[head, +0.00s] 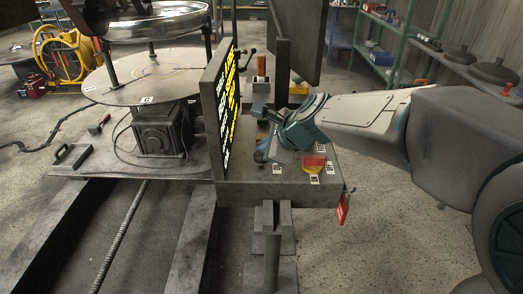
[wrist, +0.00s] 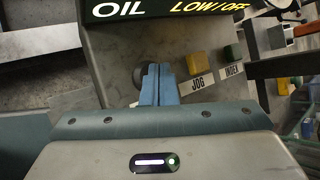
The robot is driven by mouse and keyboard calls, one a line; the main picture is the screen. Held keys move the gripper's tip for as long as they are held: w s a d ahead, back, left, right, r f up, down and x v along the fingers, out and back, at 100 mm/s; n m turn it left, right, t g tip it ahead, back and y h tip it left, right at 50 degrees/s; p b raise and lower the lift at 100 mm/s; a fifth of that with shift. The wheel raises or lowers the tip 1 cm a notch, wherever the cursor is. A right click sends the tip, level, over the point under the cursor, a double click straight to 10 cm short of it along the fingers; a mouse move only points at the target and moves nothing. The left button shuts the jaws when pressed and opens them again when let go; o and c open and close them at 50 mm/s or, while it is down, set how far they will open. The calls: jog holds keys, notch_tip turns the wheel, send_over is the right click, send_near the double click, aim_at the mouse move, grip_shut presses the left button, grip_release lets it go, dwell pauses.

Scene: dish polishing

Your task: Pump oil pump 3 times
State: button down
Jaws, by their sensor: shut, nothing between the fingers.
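My gripper (head: 263,111) is shut and empty, above the control box (head: 235,196) and right of the upright sign (head: 215,110). In the wrist view, its two blue fingers (wrist: 150,82) are pressed together below the word OIL on the sign (wrist: 165,8). A dark round part (wrist: 139,72) shows partly behind the fingertips. It may belong to the oil pump, but I cannot tell. Contact with it is also unclear. In the head view my gripper and the sign hide much of the box top.
A yellow button (wrist: 195,62) and a green button (wrist: 231,52) stand right of the fingers, near JOG and INDEX labels. A red and yellow button (head: 314,163) sits at the box's right. A turntable (head: 110,88) lies left; green shelves (head: 385,55) stand behind.

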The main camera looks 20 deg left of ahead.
jog(key=shift+f, duration=0.35)
jog(key=shift+r, duration=0.1)
jog(key=shift+r+p, duration=0.6)
jog(key=shift+r, duration=0.15)
notch_tip(320, 180, up, 6)
jog(key=p, duration=0.5)
jog(key=shift+p, duration=0.4)
jog(key=shift+r, duration=0.1)
dwell(2.1)
